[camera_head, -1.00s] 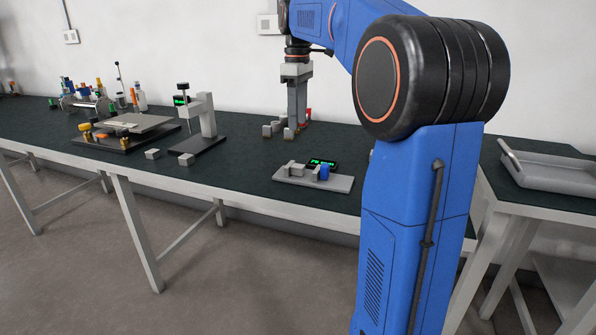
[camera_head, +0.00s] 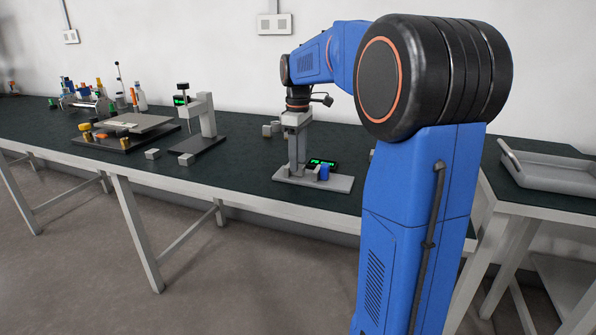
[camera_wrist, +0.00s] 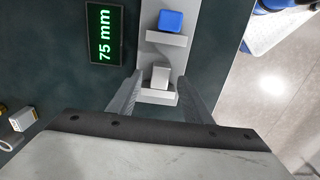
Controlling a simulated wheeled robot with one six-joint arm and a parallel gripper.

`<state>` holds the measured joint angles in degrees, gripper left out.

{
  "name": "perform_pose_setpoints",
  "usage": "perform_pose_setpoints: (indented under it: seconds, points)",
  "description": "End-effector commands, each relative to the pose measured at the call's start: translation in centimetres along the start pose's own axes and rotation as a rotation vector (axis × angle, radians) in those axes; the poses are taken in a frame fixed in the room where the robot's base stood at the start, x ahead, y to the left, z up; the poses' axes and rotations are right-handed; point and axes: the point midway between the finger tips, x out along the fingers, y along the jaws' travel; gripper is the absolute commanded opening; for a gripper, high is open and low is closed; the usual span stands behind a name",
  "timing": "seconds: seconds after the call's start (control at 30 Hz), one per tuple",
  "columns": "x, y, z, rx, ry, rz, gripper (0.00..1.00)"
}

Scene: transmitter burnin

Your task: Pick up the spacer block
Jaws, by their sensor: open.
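My gripper (camera_head: 297,170) is over the left part of a grey fixture plate (camera_head: 339,184), pointing down. In the wrist view my gripper (camera_wrist: 158,92) is open, one finger on each side of a small pale grey block (camera_wrist: 160,75), which seems to be the spacer block. This block sits on the fixture (camera_wrist: 150,46) by an upright grey jaw; I cannot tell whether the fingers touch it. A blue block (camera_wrist: 171,21) stands beyond a second upright; it also shows in the head view (camera_head: 324,172). My fingers mostly hide the pale block in the head view.
A display (camera_wrist: 106,34) beside the fixture reads 75 mm. Loose grey blocks (camera_head: 268,131) lie behind my gripper. A measuring stand (camera_head: 207,122) and more blocks (camera_head: 153,154) are to the left. A metal tray (camera_head: 550,175) is at right.

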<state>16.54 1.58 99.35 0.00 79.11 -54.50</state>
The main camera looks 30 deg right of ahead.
Motion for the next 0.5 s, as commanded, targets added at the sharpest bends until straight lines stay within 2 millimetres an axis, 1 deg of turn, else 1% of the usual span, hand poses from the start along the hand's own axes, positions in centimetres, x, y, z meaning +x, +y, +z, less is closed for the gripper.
perform_pose_setpoints:
  seconds: [0.03, 0.13, 0.37, 0.4, 0.47, 0.5]
  points:
    - [0.57, -0.03, 0.01, 0.0, -0.001, -0.001, 0.45]
    - [1.21, -0.04, 0.02, 0.0, 0.0, -0.001, 0.45]
    - [1.35, -0.01, 0.0, 0.0, 0.001, 0.001, 0.45]
    - [1.35, -0.01, 0.0, 0.0, 0.0, 0.001, 0.43]
    - [1.34, -0.02, 0.0, 0.0, 0.001, 0.001, 0.29]
    - [1.34, -0.02, 0.0, 0.0, 0.0, 0.001, 0.19]
